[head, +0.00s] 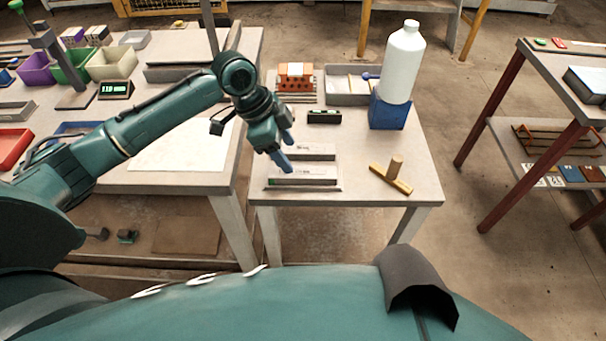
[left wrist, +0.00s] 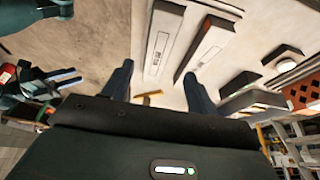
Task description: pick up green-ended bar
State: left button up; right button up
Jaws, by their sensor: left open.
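My left gripper (head: 281,160) is open, its blue fingers pointing down above the front part of the small table. It also shows in the left wrist view (left wrist: 158,85), with nothing between the fingertips. Below it lie two narrow grey labelled holders; the front one (head: 306,180) has a small dark green patch at its left end, perhaps the bar's green end. The rear holder (head: 311,152) lies just behind. Whether either holds a bar is too small to tell. A second gripper (left wrist: 68,78), apparently my right, shows at the left of the left wrist view; its jaw state is unclear.
An orange hollow brick (head: 295,78) stands at the back left of the table. A small black device (head: 324,117) with green lies before it. A white bottle (head: 402,62) stands on a blue block (head: 389,112). A wooden T-shaped piece (head: 391,178) lies at the front right.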

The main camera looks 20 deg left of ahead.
aim_at(302, 172)
pick_arm(q)
jog(key=x, duration=0.6)
jog(key=shift+d+f, duration=0.15)
jog(key=shift+d, duration=0.3)
jog(key=c, duration=1.3)
jog(key=shift+o, duration=0.2)
